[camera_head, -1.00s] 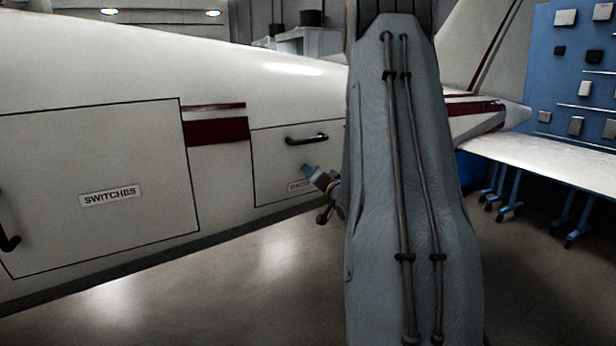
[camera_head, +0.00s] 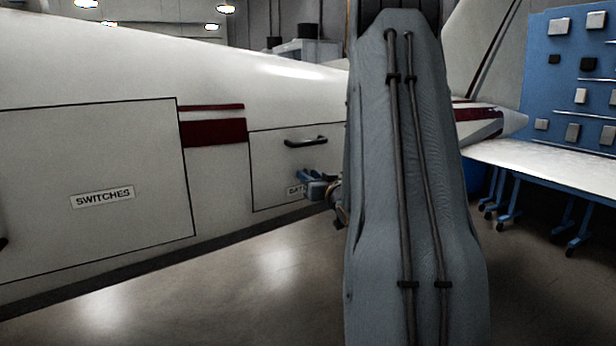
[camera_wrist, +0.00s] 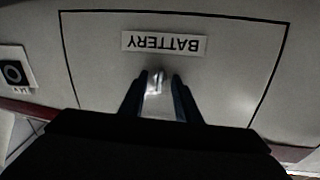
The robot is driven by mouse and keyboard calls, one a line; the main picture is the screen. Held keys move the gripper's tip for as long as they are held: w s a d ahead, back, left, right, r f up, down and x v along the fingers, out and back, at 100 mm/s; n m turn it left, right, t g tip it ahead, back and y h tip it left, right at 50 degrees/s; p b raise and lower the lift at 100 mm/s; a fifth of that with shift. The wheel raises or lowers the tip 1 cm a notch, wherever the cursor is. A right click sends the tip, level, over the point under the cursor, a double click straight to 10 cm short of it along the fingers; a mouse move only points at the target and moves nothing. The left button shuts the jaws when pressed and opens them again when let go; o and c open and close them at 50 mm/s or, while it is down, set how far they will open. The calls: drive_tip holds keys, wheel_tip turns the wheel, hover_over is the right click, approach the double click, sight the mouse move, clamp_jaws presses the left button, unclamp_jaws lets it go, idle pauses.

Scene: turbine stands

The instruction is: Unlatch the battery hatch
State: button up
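The battery hatch (camera_head: 268,160) is a pale outlined panel on the white fuselage, with a dark bar handle (camera_head: 306,141) near its top. Its label (camera_head: 295,190) is partly covered by my gripper (camera_head: 303,177), which is in front of the hatch's lower right part. In the wrist view the hatch (camera_wrist: 90,50) is upside down, with the BATTERY label (camera_wrist: 163,43) ahead of my gripper (camera_wrist: 159,82). The fingers are apart. A small bright metal piece (camera_wrist: 155,82) shows between their tips; I cannot tell whether they touch it.
A larger SWITCHES panel (camera_head: 90,190) is to the left on the fuselage. A white-topped table (camera_head: 545,165) with blue legs stands at the right before a blue board (camera_head: 570,60). The floor below the fuselage is clear. A dark round fitting (camera_wrist: 13,73) is beside the hatch.

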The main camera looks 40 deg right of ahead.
drive_tip(key=shift+o, duration=0.8)
drive_tip(key=shift+s, duration=0.1)
drive_tip(key=shift+p+v, duration=0.65)
drive_tip(key=shift+v, duration=1.8)
drive_tip(key=shift+a, duration=0.1)
drive_tip(key=s+a+f+n+g+y, duration=0.1)
drive_tip(key=a+f+g, duration=0.35)
drive_tip(key=a, duration=0.45)
drive_tip(key=a+f+g+y, duration=0.1)
drive_tip(key=a+f+g, duration=0.3)
drive_tip(key=a, duration=0.5)
drive_tip(key=s+a+f+n+g+y, duration=0.1)
drive_tip(key=s+a+g, duration=0.3)
drive_tip(key=s+a, duration=0.5)
drive_tip(key=s+a+f+n+g+y, duration=0.1)
drive_tip(key=s+a+f+g, duration=0.3)
drive_tip(key=s+a, duration=0.6)
drive_tip(key=s, duration=0.3)
drive_tip(key=shift+a+f+n, duration=0.25)
drive_tip(key=shift+f+n, duration=0.05)
drive_tip(key=shift+n, duration=0.1)
